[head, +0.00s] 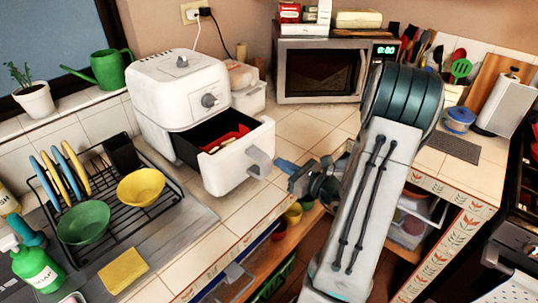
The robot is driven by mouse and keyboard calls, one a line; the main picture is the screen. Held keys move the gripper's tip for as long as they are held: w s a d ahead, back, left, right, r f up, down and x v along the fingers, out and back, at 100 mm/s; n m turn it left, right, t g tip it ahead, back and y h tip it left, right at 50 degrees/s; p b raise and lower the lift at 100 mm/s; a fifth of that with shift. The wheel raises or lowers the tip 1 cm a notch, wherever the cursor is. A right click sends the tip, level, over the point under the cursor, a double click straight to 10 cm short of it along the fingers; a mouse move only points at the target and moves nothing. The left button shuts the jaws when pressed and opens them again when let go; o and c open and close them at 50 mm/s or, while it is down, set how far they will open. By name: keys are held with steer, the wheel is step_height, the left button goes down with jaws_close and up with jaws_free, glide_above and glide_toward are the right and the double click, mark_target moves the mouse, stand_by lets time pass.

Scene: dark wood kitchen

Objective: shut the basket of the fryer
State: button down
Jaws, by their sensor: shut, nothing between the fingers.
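The white fryer (178,92) stands on the tiled counter left of centre. Its basket (238,168) is pulled out toward the front right, and its dark inside holds something red (228,138). I cannot tell whether the tip touches the handle. My arm comes up from the bottom right and hides part of the counter behind it.
A black dish rack (110,200) with yellow and green bowls stands left of the basket. A microwave (318,75) is behind, and a blue-lidded container (458,119) is at the right. Open shelves (262,270) lie below the counter edge. Tiles right of the basket are clear.

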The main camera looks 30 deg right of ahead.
steer(key=shift+p+x, duration=0.45)
steer(key=shift+x, duration=2.15)
steer(key=shift+a, duration=0.1)
